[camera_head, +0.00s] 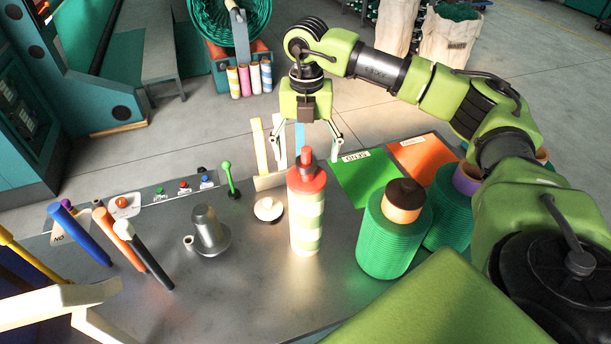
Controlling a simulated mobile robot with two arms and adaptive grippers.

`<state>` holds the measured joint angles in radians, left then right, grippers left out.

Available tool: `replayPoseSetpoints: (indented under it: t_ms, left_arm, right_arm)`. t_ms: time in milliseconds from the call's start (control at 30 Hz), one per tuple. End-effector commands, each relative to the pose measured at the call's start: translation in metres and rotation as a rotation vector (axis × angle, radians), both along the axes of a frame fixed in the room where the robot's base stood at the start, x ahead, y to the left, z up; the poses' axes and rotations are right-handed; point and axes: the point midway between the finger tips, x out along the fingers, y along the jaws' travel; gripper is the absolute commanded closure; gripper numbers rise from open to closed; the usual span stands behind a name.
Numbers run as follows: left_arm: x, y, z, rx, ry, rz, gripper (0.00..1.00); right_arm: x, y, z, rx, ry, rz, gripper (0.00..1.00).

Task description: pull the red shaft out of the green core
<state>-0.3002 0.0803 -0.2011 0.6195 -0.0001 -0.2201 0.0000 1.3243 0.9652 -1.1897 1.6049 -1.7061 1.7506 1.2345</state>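The core (307,230), banded in green and cream, stands upright near the middle of the table. The red shaft (307,178) sticks out of its top as a wide red collar with a narrower dark and red end above. The rest of the shaft is hidden inside the core. My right gripper (308,158) points down with its fingers spread wide, one to each side of the shaft's top end in the picture. It looks open and empty. I cannot tell whether it is directly above the shaft or behind it.
Green netting rolls (393,240) stand to the right, in front of a green mat (366,178) and an orange mat (424,155). A grey metal spindle (207,232), a cream disc with a knob (268,208) and several coloured rods (80,235) stand left. The front middle table is clear.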

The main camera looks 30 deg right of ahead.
Motion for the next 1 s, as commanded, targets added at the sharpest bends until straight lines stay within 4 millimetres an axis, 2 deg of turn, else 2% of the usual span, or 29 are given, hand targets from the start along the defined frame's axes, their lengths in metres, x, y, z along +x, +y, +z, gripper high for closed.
replayPoseSetpoints:
  t_ms: [33,267,1000]
  left_arm:
    - [0.0,0.0,0.0,0.0,0.0,0.0,0.6]
    - [0.0,0.0,0.0,0.0,0.0,0.0,0.6]
    - [0.0,0.0,0.006,0.001,-0.001,0.002,0.6]
  right_arm:
    - [0.0,0.0,0.0,0.0,0.0,0.0,0.39]
    - [0.0,0.0,0.0,0.0,0.0,0.0,0.98]
    - [0.001,0.0,0.011,0.001,-0.004,0.0,1.0]
